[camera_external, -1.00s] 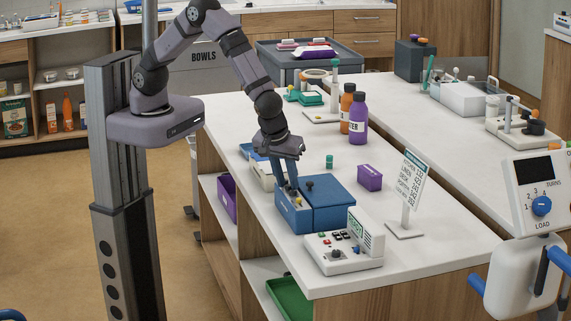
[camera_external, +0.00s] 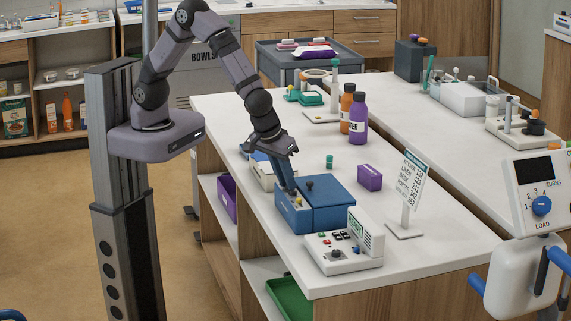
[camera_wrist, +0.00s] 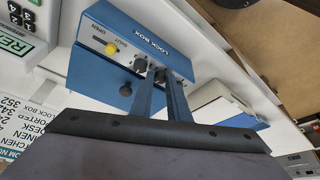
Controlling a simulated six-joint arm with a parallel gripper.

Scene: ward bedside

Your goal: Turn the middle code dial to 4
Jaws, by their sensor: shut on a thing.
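The blue lock box (camera_external: 328,202) stands on the near white counter. In the wrist view, the lock box (camera_wrist: 112,72) shows its "LOCK BOX" lettering, a yellow knob (camera_wrist: 111,48) beside the words OPEN and SHUT, and a row of small dark dials. One dial (camera_wrist: 140,65) shows left of my fingers. My gripper (camera_external: 292,191) reaches down to the front panel, and its blue fingers (camera_wrist: 160,77) are shut on the dial in the middle of the row. The fingers hide most of that dial, and its number cannot be read.
A white keypad device (camera_external: 343,252) stands in front, and a sign with names and numbers (camera_external: 411,180) to the right. A purple box (camera_external: 370,177), a small green cylinder (camera_external: 329,161) and bottles (camera_external: 357,118) stand behind.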

